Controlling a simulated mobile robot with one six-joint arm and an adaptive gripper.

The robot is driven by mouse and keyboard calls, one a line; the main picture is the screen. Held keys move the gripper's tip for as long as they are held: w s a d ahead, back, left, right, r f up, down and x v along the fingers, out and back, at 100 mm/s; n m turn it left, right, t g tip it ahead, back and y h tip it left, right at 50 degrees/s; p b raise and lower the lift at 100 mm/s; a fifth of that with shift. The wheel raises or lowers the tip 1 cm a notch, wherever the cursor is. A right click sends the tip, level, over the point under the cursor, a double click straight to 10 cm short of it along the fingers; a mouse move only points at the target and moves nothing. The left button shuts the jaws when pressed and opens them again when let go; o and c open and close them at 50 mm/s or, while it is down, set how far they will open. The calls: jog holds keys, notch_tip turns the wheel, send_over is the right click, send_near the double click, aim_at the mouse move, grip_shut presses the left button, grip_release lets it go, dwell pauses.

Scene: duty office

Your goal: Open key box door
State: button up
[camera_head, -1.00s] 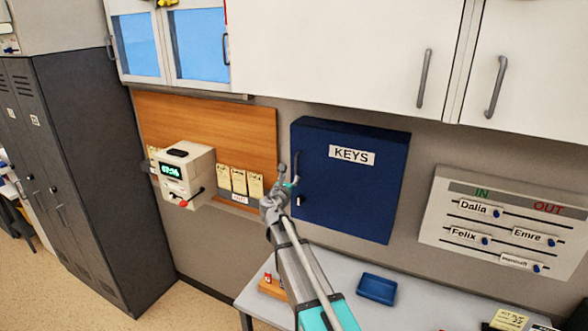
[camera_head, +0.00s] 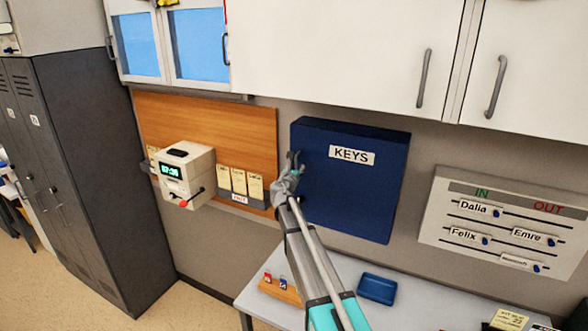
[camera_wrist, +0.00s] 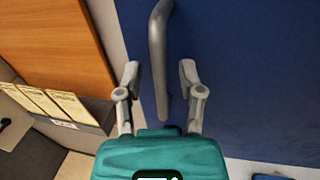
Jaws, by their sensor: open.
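The blue key box (camera_head: 355,190) with its KEYS label hangs on the wall, and its door is shut. In the wrist view the blue door (camera_wrist: 250,80) fills the right side. A grey vertical bar handle (camera_wrist: 158,60) stands at the door's left edge. My gripper (camera_head: 293,158) is at the left edge of the box in the head view. In the wrist view my gripper (camera_wrist: 158,75) is open, with one finger on each side of the handle's lower part. I see gaps between the fingers and the handle. In the head view the gripper hides the handle.
A wooden board (camera_head: 240,130) is left of the box, with a white time clock (camera_head: 187,175) and cards (camera_head: 240,182). White cupboards (camera_head: 330,50) hang above. A desk (camera_head: 345,310) below holds a blue tray (camera_head: 377,288). An in/out board (camera_head: 500,220) is at right.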

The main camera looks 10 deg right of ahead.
grip_shut()
jog(key=shift+a, duration=0.25)
jog(key=shift+d, duration=0.25)
jog(key=shift+s, duration=0.15)
